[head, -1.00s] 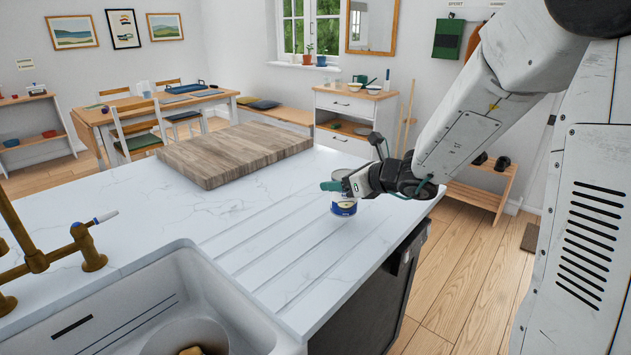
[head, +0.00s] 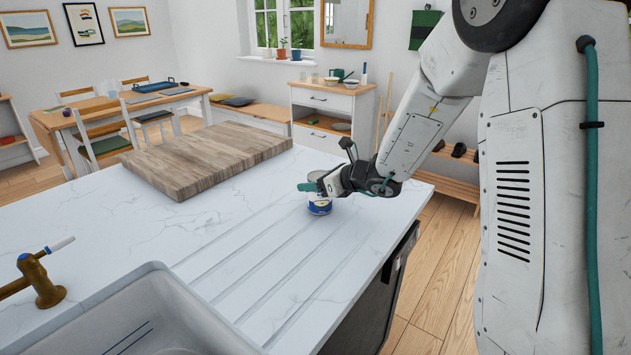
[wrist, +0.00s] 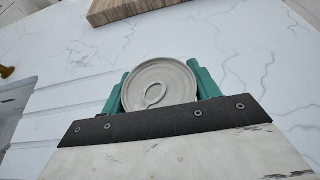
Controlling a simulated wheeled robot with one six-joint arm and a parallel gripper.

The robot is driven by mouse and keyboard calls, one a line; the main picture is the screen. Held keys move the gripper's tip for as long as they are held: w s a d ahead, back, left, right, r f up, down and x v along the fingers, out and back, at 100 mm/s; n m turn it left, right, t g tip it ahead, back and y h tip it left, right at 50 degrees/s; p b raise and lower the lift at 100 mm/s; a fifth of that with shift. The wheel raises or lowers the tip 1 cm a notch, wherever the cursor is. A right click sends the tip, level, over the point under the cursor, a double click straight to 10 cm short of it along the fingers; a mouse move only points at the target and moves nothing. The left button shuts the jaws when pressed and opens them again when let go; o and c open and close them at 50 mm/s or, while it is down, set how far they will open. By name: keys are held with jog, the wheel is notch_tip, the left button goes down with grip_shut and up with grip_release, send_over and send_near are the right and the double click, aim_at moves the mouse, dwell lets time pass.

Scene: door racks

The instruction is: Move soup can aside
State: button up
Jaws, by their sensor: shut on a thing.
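The soup can (head: 319,206) has a blue label and stands upright at the right part of the white counter, partly hidden by my gripper (head: 313,187). In the wrist view the can's silver pull-tab lid (wrist: 158,84) sits between the two green fingers of my gripper (wrist: 160,82). The fingers are shut on the can from both sides. The can appears to be on or very close to the counter; I cannot tell whether it touches.
A thick wooden board (head: 205,157) lies on the counter (head: 130,225) behind and left of the can. A sink (head: 150,315) with a brass tap (head: 40,280) is at front left. The counter's right edge is near the can. Grooves run between sink and can.

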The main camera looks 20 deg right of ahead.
jog(key=shift+f, duration=0.15)
jog(key=o, duration=1.1)
jog(key=shift+o, duration=0.5)
